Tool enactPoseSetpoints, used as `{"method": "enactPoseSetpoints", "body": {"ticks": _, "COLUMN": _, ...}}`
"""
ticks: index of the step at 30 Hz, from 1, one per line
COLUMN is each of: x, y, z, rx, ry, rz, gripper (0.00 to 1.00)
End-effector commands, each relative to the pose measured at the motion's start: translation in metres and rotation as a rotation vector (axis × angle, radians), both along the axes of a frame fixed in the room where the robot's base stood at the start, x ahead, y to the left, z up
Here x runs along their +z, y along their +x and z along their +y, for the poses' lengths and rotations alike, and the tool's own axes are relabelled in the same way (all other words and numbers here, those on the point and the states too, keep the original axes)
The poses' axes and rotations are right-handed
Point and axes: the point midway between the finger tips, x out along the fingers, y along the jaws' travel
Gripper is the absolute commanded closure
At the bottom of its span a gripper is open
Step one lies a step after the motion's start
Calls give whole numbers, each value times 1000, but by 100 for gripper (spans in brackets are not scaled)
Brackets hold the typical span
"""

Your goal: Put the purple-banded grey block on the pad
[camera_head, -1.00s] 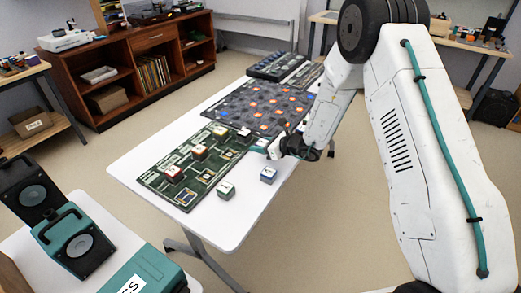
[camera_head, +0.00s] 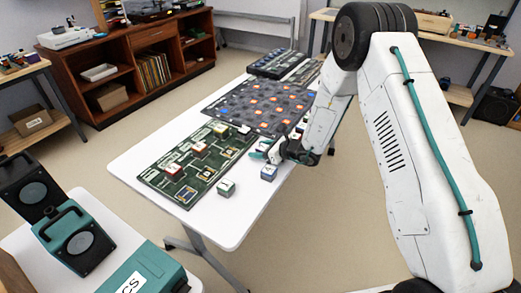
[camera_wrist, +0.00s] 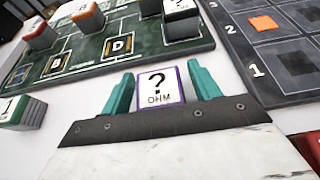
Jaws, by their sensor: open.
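In the wrist view, a small block (camera_wrist: 161,88) with a white top marked "? OHM" and a purple edge band stands on the white table. It sits between the two teal fingers of my gripper (camera_wrist: 161,90), with a finger at each side. The gripper is open; contact with the block is not clear. In the head view my gripper (camera_head: 266,151) is low at the table's right side, and the block there is mostly hidden. The green board (camera_wrist: 110,62) has square fields marked B and D. I cannot tell which field is the pad.
A dark numbered board (camera_wrist: 262,55) lies to the right in the wrist view. Red (camera_wrist: 40,34), orange (camera_wrist: 88,18) and black-sided (camera_wrist: 182,20) blocks stand on the green board. Green (camera_head: 226,187) and blue (camera_head: 269,173) blocks stand on the white table (camera_head: 228,225) near its front.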

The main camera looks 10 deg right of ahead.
Motion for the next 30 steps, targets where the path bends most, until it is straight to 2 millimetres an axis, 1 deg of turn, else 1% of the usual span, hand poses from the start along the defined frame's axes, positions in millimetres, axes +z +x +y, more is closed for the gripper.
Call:
{"method": "enactPoseSetpoints", "body": {"ticks": 2, "x": 4, "y": -3, "z": -5, "rx": -2, "ry": 0, "rz": 0, "gripper": 38}}
{"method": "enactPoseSetpoints", "body": {"ticks": 5, "x": 10, "y": -12, "z": -17, "rx": -3, "ry": 1, "rz": -1, "gripper": 38}}
{"method": "enactPoseSetpoints", "body": {"ticks": 12, "x": 31, "y": -42, "z": -55, "rx": -4, "ry": 0, "rz": -1, "gripper": 38}}
{"method": "enactPoseSetpoints", "body": {"ticks": 18, "x": 42, "y": -61, "z": -79, "rx": -3, "ry": 0, "rz": 0, "gripper": 38}}
{"method": "enactPoseSetpoints", "body": {"ticks": 24, "x": 47, "y": -68, "z": -87, "rx": 0, "ry": 0, "rz": -1, "gripper": 38}}
{"method": "enactPoseSetpoints", "body": {"ticks": 28, "x": 49, "y": -69, "z": -87, "rx": 3, "ry": 0, "rz": -2, "gripper": 38}}
{"method": "enactPoseSetpoints", "body": {"ticks": 30, "x": 56, "y": -70, "z": -85, "rx": 23, "ry": -6, "rz": -16, "gripper": 38}}
